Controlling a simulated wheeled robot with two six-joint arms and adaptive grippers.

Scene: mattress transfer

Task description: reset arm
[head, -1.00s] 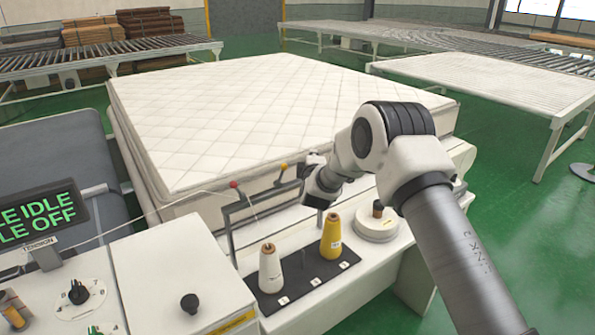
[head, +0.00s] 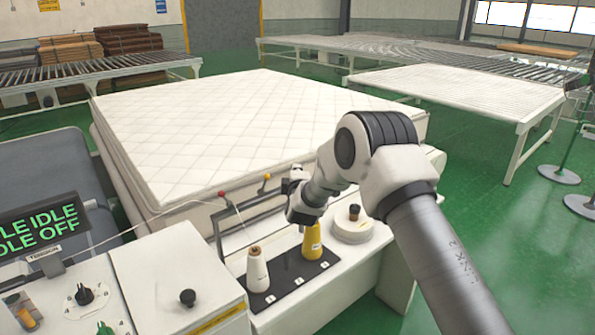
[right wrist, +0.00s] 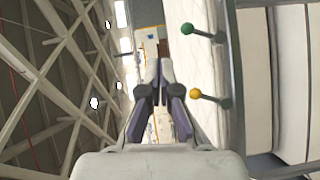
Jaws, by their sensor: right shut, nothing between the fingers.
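My right arm reaches in from the right in the head view. My right gripper (head: 293,187) is over the rear of the white machine table, near the rail and behind the top of the yellow thread cone (head: 312,243). Its fingers are mostly hidden by the wrist there. In the right wrist view the gripper (right wrist: 166,72) is shut and empty, its fingertips together. A white thread cone (head: 257,272) stands left of the yellow one on a dark base. My left gripper does not show.
A white quilted mattress (head: 240,130) lies behind the table. A dark rail (head: 250,218) with red and yellow knobs stands close to my gripper. A round white holder (head: 352,229), control panel (head: 85,300) and "IDLE" display (head: 40,228) are nearby. Green floor is open at right.

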